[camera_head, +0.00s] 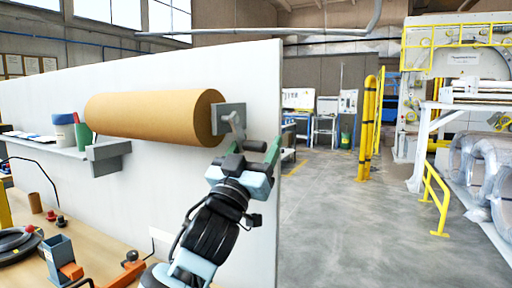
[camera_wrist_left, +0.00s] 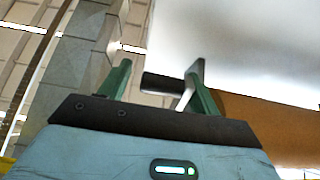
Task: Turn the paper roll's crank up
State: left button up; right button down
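The brown paper roll (camera_head: 145,113) is mounted on the white wall panel, its axis level, with a grey bracket (camera_head: 231,112) at its right end. The grey crank arm (camera_head: 237,127) points down from the bracket, with a dark handle (camera_head: 252,146) at its lower end. My left gripper (camera_head: 255,156) is right at the handle. In the left wrist view the green fingers (camera_wrist_left: 160,88) stand wide apart, with the dark handle (camera_wrist_left: 158,84) and part of the crank arm (camera_wrist_left: 190,86) showing between them. I cannot tell whether a finger touches the crank. My right gripper is out of view.
A wooden bench (camera_head: 92,232) with tools lies at lower left. Open floor (camera_head: 370,225) and yellow posts (camera_head: 367,125) are at right.

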pick_arm(q)
jog(key=shift+s+f, duration=0.1)
jog(key=b+v, duration=0.1)
jog(key=v, duration=0.6)
jog(key=shift+s, duration=0.25)
jog(key=shift+a+f, duration=0.1)
jog(key=shift+f, duration=0.05)
jog(key=shift+c, duration=0.3)
